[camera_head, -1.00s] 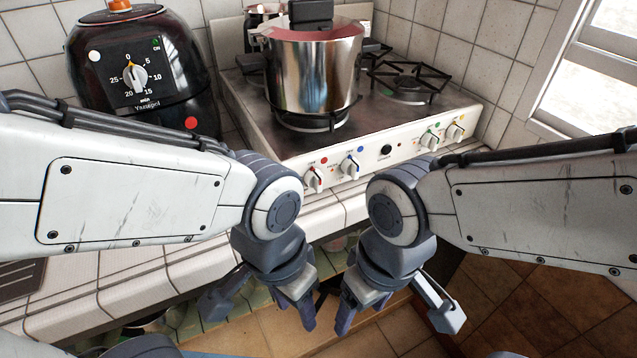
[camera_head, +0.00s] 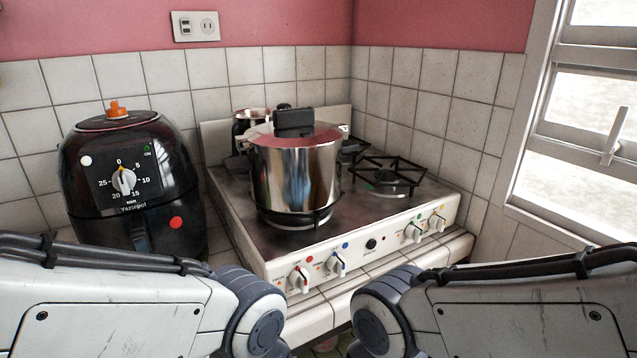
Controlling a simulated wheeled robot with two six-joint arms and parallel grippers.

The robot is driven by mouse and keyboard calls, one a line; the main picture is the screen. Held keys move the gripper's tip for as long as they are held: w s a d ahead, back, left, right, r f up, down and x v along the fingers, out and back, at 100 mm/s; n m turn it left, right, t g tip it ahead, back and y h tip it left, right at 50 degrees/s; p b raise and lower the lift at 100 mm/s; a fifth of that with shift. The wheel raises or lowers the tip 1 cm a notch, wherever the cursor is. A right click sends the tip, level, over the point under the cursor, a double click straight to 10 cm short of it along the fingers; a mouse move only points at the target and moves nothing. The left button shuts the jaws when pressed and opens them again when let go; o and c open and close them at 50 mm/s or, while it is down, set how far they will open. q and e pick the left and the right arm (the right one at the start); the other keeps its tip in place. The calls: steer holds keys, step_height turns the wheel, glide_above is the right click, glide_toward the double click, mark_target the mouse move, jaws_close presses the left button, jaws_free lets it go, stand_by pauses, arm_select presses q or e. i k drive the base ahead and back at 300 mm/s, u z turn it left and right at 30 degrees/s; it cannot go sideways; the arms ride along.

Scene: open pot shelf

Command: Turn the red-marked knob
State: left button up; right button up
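The red-marked knob (camera_head: 300,278) is a white knob at the left end of the stove's front panel, with a red dot just above it and to its right. Beside it to the right is a white knob with a blue dot (camera_head: 336,264). Further right are the green-marked knob (camera_head: 412,233) and the yellow-marked knob (camera_head: 437,222). My two arms come in low from left and right, and their wrist joints show below the panel. Both grippers are below the picture's bottom edge, so their fingers are hidden.
A steel pot (camera_head: 295,172) with a black lid handle stands on the stove (camera_head: 250,245), with a smaller pot behind it. The right burner (camera_head: 388,176) is bare. A black air fryer (camera_head: 130,178) stands left of the stove. A window (camera_head: 585,120) is at right. The space before the knobs is clear.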

mark_target(300, 277)
steer(key=u, duration=0.9)
steer(key=k, duration=0.9)
steer(key=z, duration=1.05)
steer(key=i, duration=0.45)
